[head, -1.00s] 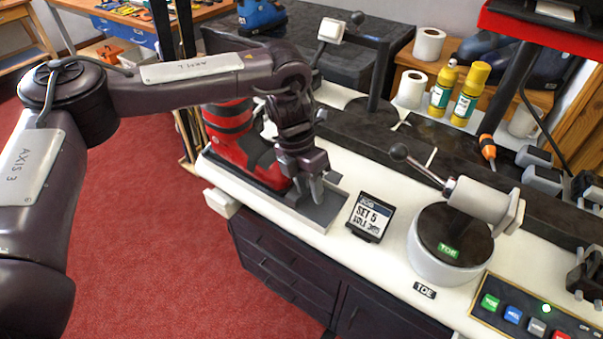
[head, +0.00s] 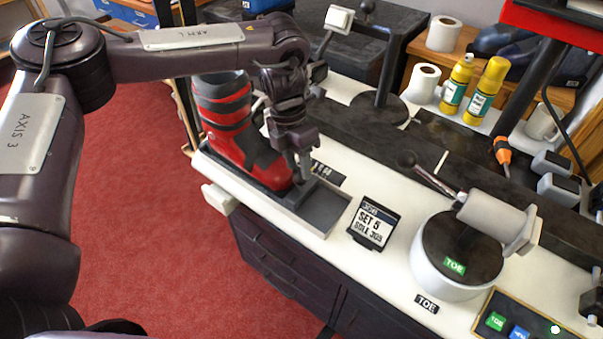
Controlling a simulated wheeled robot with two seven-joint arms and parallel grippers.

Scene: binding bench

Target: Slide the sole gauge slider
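The sole gauge (head: 325,208) is a grey tray-like plate on the white bench top, running out past the toe of a red and black boot (head: 232,135). My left gripper (head: 302,176) points down over the gauge, right beside the boot's toe. Its fingers look close together. Whether they are shut on the slider is unclear, because the fingers and the boot hide the slider. A small display (head: 373,224) reading "SET 5" stands to the right of the gauge. My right gripper is out of view.
A round white unit (head: 440,285) with a black top, a "TOE" tag and a ball-ended lever stands to the right. A button panel (head: 520,320) is at lower right. Yellow bottles (head: 485,92) and paper rolls (head: 422,83) stand behind. The bench between gauge and display is clear.

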